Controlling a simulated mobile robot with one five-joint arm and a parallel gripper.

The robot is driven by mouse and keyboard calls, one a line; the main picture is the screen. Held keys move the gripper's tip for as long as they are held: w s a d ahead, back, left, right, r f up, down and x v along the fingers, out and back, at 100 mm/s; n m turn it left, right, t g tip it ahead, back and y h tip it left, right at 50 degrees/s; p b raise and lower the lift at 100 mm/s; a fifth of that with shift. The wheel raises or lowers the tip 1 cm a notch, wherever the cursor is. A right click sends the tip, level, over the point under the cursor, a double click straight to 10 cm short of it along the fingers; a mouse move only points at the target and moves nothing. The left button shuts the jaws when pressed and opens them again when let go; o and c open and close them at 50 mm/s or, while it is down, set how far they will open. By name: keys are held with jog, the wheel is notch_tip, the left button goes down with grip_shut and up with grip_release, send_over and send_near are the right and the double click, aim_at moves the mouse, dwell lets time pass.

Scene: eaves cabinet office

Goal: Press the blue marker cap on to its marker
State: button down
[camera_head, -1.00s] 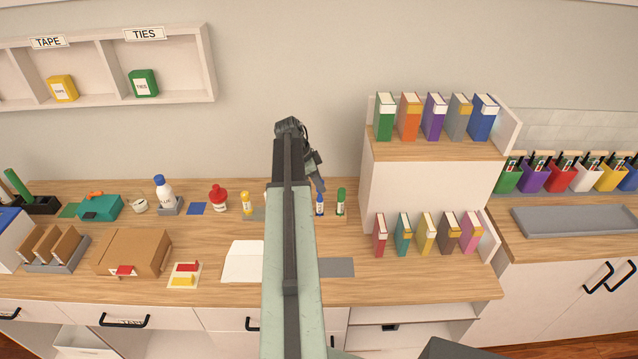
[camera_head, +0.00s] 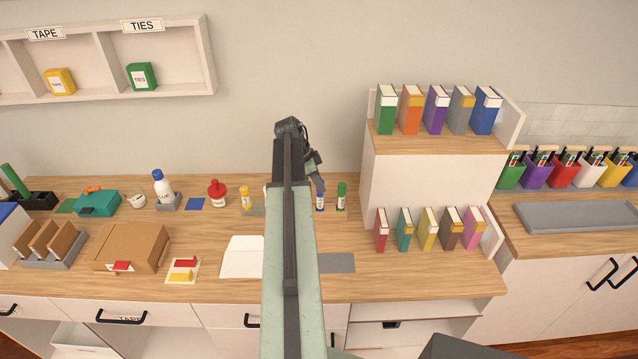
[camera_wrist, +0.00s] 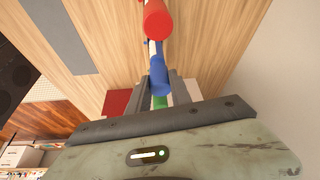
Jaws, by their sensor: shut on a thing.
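The blue marker (camera_head: 320,202) stands upright on the wooden counter, just under my gripper (camera_head: 318,183). In the wrist view my gripper (camera_wrist: 160,84) is shut on the blue cap (camera_wrist: 159,75), which sits between the two fingers. The cap is in line with the marker, whose blue and white parts (camera_wrist: 156,49) show beyond it. I cannot tell whether the cap is fully seated. My arm hides part of the counter left of the marker in the head view.
A green marker (camera_head: 341,197) stands close on the right. A red-capped marker (camera_wrist: 157,20) stands near in the wrist view. A grey mat (camera_head: 337,263) lies in front, and a binder shelf (camera_head: 410,180) rises right.

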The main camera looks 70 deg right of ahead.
jog(key=shift+f+b, duration=0.75)
jog(key=shift+f, duration=0.1)
jog(key=c, duration=1.1)
grip_release()
jog(key=shift+r, duration=0.1)
jog(key=p+v, duration=0.7)
jog(key=shift+w+a+r, duration=0.1)
jog(key=shift+a+r, duration=0.05)
jog(key=shift+r, duration=0.25)
